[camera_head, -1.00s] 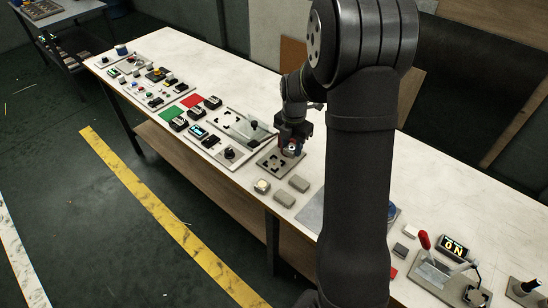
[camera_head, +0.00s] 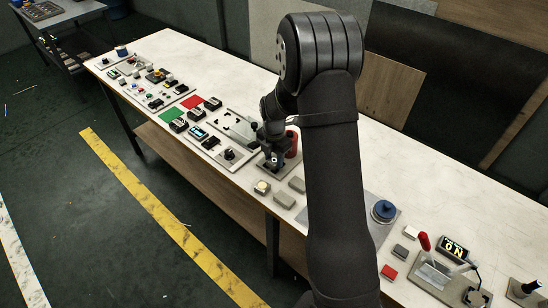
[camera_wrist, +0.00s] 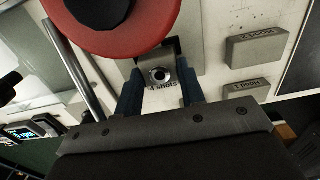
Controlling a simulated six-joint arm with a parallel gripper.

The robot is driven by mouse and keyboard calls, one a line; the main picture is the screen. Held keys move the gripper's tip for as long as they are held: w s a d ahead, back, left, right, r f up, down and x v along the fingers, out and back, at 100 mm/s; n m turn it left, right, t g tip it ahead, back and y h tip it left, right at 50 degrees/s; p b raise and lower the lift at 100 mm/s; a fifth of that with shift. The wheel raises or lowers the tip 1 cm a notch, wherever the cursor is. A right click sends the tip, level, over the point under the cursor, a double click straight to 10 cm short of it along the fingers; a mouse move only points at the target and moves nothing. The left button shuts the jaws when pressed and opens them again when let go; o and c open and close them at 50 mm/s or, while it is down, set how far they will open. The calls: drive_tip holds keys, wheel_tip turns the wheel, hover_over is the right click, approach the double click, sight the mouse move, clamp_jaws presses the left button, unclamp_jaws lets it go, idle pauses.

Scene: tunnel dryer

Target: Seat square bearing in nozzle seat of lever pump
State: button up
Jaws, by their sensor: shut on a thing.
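My gripper (camera_head: 273,160) is low over a dark plate in the middle of the bench, beside an upright red cylinder (camera_head: 291,145). In the wrist view its two blue fingers (camera_wrist: 161,88) are shut on a small grey square piece with a round hole (camera_wrist: 160,74), which I take as the square bearing. The red cylinder's round top with a dark centre (camera_wrist: 112,18) is close to the fingers there.
Two grey labelled blocks (camera_wrist: 257,47) lie right of the fingers in the wrist view. A metal rod (camera_wrist: 72,68) passes on the left. In the head view a panel with a black-knobbed lever (camera_head: 230,154) is to the left, and a blue round part (camera_head: 384,210) is to the right.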

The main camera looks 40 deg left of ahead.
sight(274, 160)
drive_tip(key=shift+f, duration=0.15)
drive_tip(key=o, duration=0.9)
drive_tip(key=shift+c, duration=0.2)
wheel_tip(274, 160, up, 12)
drive_tip(key=shift+r, duration=0.2)
drive_tip(key=shift+f, duration=0.1)
wheel_tip(274, 160, down, 12)
drive_tip(key=shift+f, duration=0.15)
wheel_tip(274, 160, up, 3)
drive_tip(key=shift+f, duration=0.1)
drive_tip(key=shift+r, duration=0.5)
